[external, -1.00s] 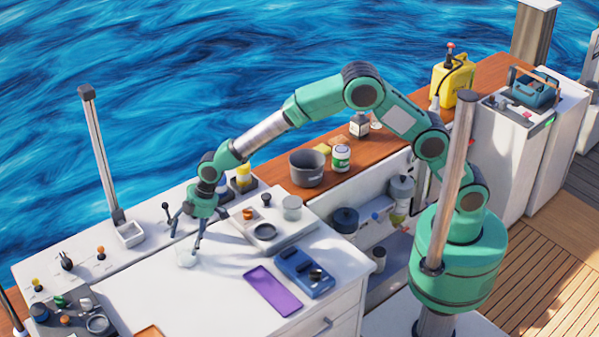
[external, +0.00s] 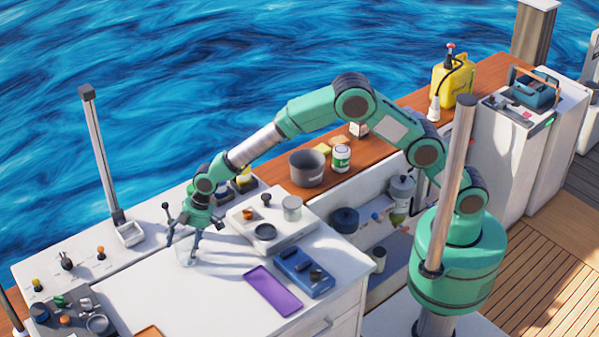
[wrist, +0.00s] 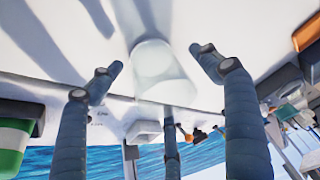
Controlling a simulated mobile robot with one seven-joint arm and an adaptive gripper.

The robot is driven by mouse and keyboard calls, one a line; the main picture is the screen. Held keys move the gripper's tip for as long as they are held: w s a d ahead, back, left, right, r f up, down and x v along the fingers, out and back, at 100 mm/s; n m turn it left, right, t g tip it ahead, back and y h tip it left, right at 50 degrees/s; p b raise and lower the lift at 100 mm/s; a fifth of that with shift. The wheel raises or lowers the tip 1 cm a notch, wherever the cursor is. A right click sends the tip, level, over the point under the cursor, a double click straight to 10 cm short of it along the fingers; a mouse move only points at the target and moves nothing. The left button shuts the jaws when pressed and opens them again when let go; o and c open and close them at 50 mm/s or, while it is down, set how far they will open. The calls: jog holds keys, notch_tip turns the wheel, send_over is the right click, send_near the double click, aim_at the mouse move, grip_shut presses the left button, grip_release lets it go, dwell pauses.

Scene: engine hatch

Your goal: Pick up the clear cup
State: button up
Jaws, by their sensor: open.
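The clear cup (external: 186,250) stands on the white counter under my gripper in the external view. It also shows in the wrist view as a pale, translucent shape (wrist: 162,75) at the middle. My gripper (external: 184,244) is open, with its fingers spread on either side of the cup. In the wrist view the fingertips (wrist: 157,72) are apart, with a gap between each of them and the cup, and a third finger shows below it. The cup's lower part is hard to make out against the white surface.
A purple tray (external: 272,290) and a blue device (external: 304,272) lie to the right. The counter's front left is mostly clear.

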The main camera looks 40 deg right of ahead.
jog(key=shift+a+f, duration=0.2)
jog(key=shift+f, duration=0.35)
jog(key=shift+c, duration=0.3)
jog(key=c, duration=1.1)
